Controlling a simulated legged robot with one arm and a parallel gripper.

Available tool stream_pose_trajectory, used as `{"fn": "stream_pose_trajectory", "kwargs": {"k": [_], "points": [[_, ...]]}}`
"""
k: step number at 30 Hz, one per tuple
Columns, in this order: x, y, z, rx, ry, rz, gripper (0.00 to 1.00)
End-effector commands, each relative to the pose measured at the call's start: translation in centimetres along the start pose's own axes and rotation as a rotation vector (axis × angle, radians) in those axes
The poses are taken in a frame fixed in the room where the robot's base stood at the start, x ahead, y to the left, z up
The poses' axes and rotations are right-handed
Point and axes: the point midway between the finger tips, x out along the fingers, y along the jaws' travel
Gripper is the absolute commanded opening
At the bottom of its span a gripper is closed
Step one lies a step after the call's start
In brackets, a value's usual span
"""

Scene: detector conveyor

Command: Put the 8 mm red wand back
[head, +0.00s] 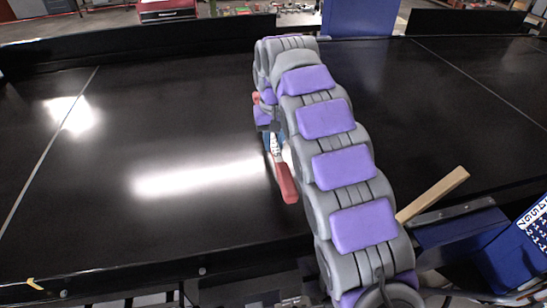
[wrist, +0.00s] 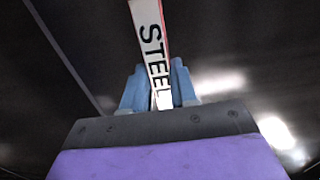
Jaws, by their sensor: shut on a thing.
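The red wand (head: 287,184) is held over the black conveyor belt in the head view, its red end pointing down toward the front. In the wrist view the wand (wrist: 149,35) shows a white face lettered "STEEL" and a thin red edge. My gripper (wrist: 158,92) is shut on it, with a blue finger on each side. In the head view my gripper (head: 270,140) is partly hidden by my arm, as is the wand's other end. I cannot read a size on the wand.
The black belt (head: 150,160) is wide and bare around the wand. At the lower right a wooden stick (head: 433,194) rests by a blue holder (head: 458,228). A blue sign with white lettering (head: 537,222) stands at the right edge. A black rail (head: 150,47) runs along the far side.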

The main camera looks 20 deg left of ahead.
Motion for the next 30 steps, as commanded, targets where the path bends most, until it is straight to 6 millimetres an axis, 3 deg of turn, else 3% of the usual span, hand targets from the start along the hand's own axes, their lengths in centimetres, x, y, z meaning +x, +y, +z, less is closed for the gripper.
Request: {"fn": "stream_pose_trajectory", "kwargs": {"k": [6, 19, 29, 30], "points": [[3.5, 0.2, 0.0, 0.001, -0.006, -0.001, 0.0], [8.2, 0.0, -0.1, 0.0, -0.005, 0.0, 0.0], [8.6, 0.1, -0.1, 0.0, -0.004, 0.0, 0.0], [8.6, 0.1, -0.1, 0.0, -0.004, 0.0, 0.31]]}}
